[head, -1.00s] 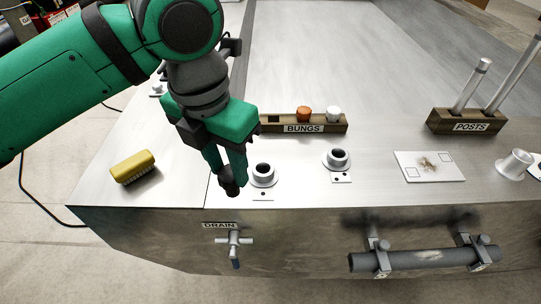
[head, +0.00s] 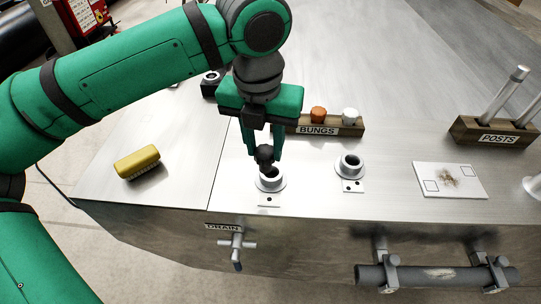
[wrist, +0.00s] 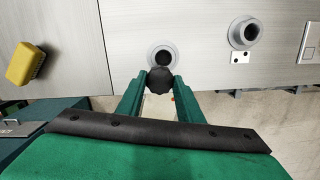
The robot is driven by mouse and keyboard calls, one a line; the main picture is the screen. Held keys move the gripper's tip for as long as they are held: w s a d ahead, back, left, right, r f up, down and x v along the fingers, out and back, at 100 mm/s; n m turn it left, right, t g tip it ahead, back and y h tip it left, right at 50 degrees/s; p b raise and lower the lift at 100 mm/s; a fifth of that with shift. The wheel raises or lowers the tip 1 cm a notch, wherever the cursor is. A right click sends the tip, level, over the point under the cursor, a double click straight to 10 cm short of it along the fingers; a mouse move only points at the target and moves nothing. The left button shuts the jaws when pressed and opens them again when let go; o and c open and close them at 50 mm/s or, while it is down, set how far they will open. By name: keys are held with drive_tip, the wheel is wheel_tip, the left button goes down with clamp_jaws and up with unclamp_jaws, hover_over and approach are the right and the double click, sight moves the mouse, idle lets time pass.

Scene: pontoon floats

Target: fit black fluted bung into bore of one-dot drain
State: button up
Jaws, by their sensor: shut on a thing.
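The black fluted bung (head: 265,154) is held between the fingertips of my gripper (head: 264,160), which is shut on it. In the wrist view the bung (wrist: 160,81) shows as a dark lobed knob. The one-dot drain (head: 271,182) is a flanged grey collar with a dark bore, with its one-dot plate in front. The bung appears just above this collar in the head view. In the wrist view the drain's bore (wrist: 164,59) is partly visible beyond the bung. I cannot tell whether bung and collar touch.
The two-dot drain (head: 350,166) stands to the right. Behind is the bungs rack (head: 345,131) with an orange bung (head: 318,114) and a white bung (head: 350,116). A yellow brush (head: 137,162) lies left. A posts rack (head: 490,138) and a stained white plate (head: 468,188) are at right.

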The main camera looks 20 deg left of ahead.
sight(271, 148)
drive_tip(key=w+f, duration=0.2)
drive_tip(key=f, duration=0.1)
drive_tip(key=shift+w+d+f, duration=0.1)
drive_tip(key=shift+w+d, duration=0.1)
drive_tip(key=shift+w, duration=0.1)
drive_tip(key=shift+f, duration=1.55)
drive_tip(key=shift+f, duration=0.1)
drive_tip(key=o, duration=1.1)
drive_tip(key=shift+c, duration=0.2)
drive_tip(key=r, duration=0.4)
drive_tip(key=s+r, duration=0.1)
drive_tip(key=r, duration=0.7)
drive_tip(key=shift+s+r, duration=0.1)
drive_tip(key=shift+s, duration=0.1)
